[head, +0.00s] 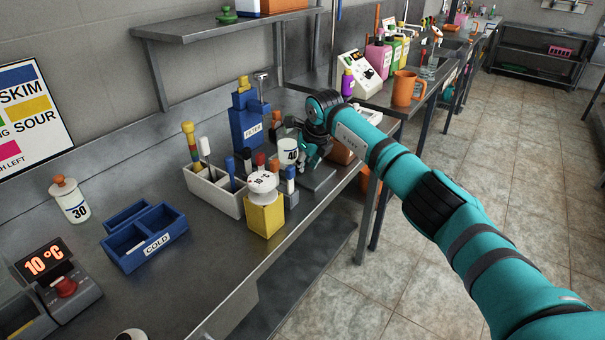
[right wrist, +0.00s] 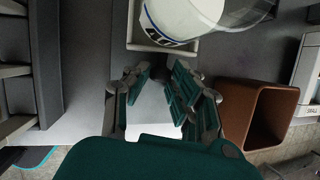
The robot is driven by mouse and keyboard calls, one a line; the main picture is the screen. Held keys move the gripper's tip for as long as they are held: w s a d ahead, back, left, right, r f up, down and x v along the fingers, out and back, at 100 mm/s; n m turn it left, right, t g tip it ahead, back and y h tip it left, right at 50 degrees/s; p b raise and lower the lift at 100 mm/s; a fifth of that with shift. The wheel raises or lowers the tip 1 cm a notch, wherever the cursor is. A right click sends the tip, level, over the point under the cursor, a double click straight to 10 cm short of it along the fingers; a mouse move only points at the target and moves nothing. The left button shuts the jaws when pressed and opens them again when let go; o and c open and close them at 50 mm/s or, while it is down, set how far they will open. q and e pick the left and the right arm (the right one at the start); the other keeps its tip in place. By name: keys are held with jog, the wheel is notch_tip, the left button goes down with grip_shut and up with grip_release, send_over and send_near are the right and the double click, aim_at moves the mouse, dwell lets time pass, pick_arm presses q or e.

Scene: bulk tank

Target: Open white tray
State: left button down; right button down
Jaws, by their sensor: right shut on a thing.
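In the right wrist view a pale, white-rimmed tray (right wrist: 133,30) lies just beyond my fingers, with a white cup marked in blue (right wrist: 178,18) over it. My right gripper (right wrist: 158,84) is shut on a pale piece between its fingers, which looks like part of the white tray; the exact contact is unclear. In the head view my right gripper (head: 310,155) is low over the bench beside the white cup marked 40 (head: 289,150), and the arm and hand hide much of what it holds. My left gripper is not in view.
A white divided rack (head: 228,203) with several tubes and a yellow block (head: 265,218) stand left of my right gripper. A blue COLD box (head: 152,253) and a jar marked 30 (head: 70,205) are further left. An orange-brown box (right wrist: 234,100) is close on the gripper's right.

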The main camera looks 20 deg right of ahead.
aim_at(317, 174)
jog(key=shift+s+d+r+p, duration=0.2)
jog(key=shift+s+d, duration=0.3)
jog(key=shift+s, duration=0.15)
jog(key=shift+s+d+r+p, duration=0.15)
jog(key=shift+s+d+p, duration=0.05)
jog(key=shift+s+d, duration=0.35)
jog(key=shift+s+d+f, duration=0.2)
jog(key=shift+d+f, duration=0.05)
jog(key=shift+s, duration=0.15)
jog(key=shift+d, duration=0.1)
jog(key=c, duration=1.1)
grip_release()
jog(key=shift+s, duration=0.1)
jog(key=shift+c, duration=0.2)
jog(key=shift+s+r, duration=0.1)
jog(key=shift+r, duration=0.2)
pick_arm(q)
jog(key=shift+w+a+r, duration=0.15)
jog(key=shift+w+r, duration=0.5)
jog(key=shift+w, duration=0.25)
pick_arm(e)
jog(key=v, duration=1.1)
